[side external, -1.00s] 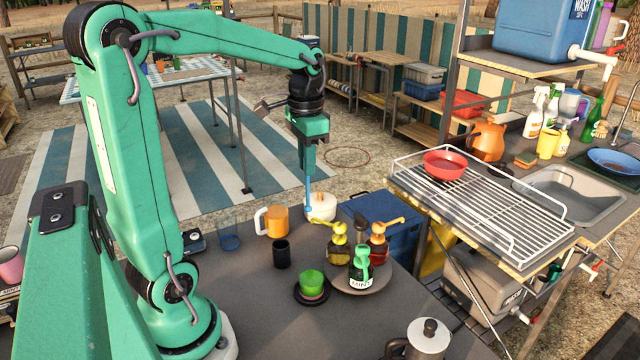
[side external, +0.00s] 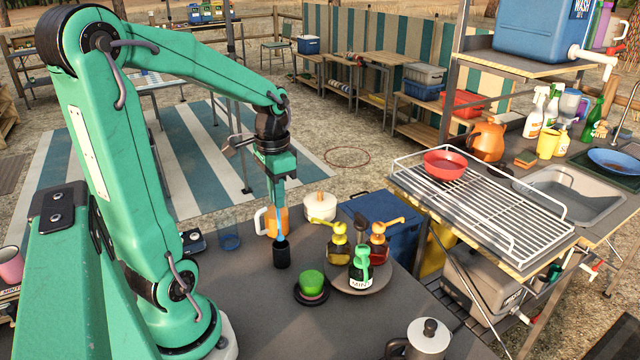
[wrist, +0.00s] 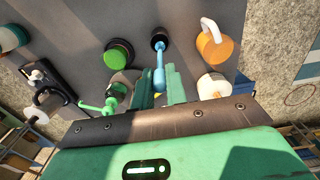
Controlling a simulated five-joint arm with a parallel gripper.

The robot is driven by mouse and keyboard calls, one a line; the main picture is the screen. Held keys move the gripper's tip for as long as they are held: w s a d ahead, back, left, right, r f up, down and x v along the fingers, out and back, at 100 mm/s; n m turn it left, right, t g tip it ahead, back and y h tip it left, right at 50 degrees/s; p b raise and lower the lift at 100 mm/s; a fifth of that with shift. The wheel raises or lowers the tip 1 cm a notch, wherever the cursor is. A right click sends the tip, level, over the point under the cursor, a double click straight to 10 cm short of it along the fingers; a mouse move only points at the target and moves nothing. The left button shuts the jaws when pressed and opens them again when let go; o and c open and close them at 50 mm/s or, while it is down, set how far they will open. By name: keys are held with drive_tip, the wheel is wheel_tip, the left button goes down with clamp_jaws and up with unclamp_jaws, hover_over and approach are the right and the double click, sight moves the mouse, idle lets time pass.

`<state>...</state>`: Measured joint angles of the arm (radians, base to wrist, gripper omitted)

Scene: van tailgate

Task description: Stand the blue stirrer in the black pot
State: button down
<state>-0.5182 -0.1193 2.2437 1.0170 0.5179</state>
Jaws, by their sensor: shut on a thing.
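The black pot (side external: 282,257) stands upright on the dark table, in front of the orange mug; it also shows in the wrist view (wrist: 158,37). My gripper (side external: 279,206) is above the pot, its fingers pointing down. It is shut on the blue stirrer (wrist: 160,72), which hangs below the fingers. In the side view the stirrer (side external: 280,237) meets the pot's mouth, its lower end at or inside the rim. How deep it reaches is hidden. In the wrist view the stirrer's far end lies at the pot's opening.
An orange mug (side external: 264,222) stands close behind the pot and a white lidded pot (side external: 320,206) behind right. A green cup on a dark saucer (side external: 311,298) is at front right. A plate (side external: 377,284) with several pump bottles stands right.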

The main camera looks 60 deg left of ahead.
sight(280, 235)
drive_tip(key=shift+f, duration=3.65)
drive_tip(key=c, duration=1.4)
unclamp_jaws()
wheel_tip(280, 235, up, 12)
drive_tip(key=shift+r, duration=0.15)
